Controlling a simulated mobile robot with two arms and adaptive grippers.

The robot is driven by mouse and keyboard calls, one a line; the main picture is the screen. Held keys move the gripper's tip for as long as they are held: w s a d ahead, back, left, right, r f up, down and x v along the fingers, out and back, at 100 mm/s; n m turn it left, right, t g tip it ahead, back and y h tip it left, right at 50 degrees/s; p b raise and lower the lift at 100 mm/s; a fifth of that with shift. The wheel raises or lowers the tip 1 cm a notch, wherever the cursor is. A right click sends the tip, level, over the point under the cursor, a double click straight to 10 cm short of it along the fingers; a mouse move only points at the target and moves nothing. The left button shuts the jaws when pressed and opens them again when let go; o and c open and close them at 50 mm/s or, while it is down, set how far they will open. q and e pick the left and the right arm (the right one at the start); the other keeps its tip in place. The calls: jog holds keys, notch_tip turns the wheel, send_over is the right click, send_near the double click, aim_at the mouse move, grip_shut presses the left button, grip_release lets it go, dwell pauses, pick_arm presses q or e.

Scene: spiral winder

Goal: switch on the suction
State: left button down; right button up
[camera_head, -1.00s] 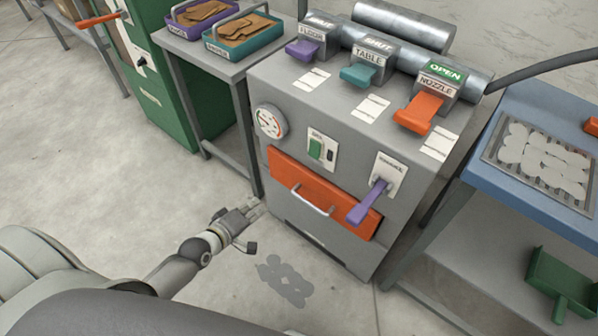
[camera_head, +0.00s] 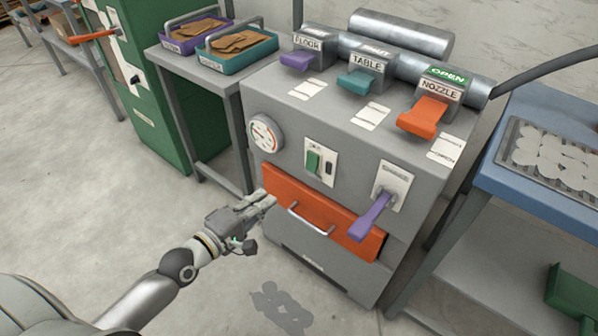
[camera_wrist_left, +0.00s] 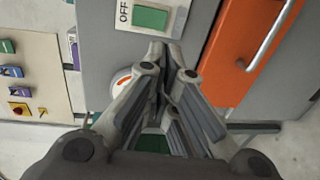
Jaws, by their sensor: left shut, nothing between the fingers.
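The grey suction cabinet (camera_head: 340,120) stands ahead. On its front is a plate with a green switch (camera_head: 313,163) and a small dark part beside it. In the left wrist view the green switch (camera_wrist_left: 149,18) is at the top, with the word OFF on its plate. My left gripper (camera_head: 268,202) is shut and empty. It is below and left of the switch, in front of the orange drawer's left end. In the left wrist view its fingertips (camera_wrist_left: 165,46) are together, just below the switch in the picture. My right gripper is not in view.
A round gauge (camera_head: 265,133) is left of the switch; a purple lever (camera_head: 372,217) is to its right. The orange drawer (camera_head: 350,236) has a protruding handle (camera_head: 308,221). Purple, teal and orange levers sit on top; the nozzle sign reads OPEN. A blue table (camera_head: 520,200) is at right.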

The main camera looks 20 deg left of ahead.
aim_at(306, 168)
pick_arm(q)
jog(key=b+x, duration=0.1)
jog(key=x, duration=1.1)
jog(key=shift+w+d+b, duration=0.15)
jog(key=shift+w+b, duration=0.2)
jog(key=shift+w+d+f, duration=0.1)
jog(key=shift+w+d, duration=0.05)
jog(key=shift+w, duration=0.35)
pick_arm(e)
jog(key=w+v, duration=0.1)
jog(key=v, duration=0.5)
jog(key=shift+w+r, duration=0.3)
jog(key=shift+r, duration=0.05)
pick_arm(q)
jog(key=shift+w+d, duration=0.15)
jog(key=shift+w, duration=0.2)
jog(key=shift+s+f, duration=0.1)
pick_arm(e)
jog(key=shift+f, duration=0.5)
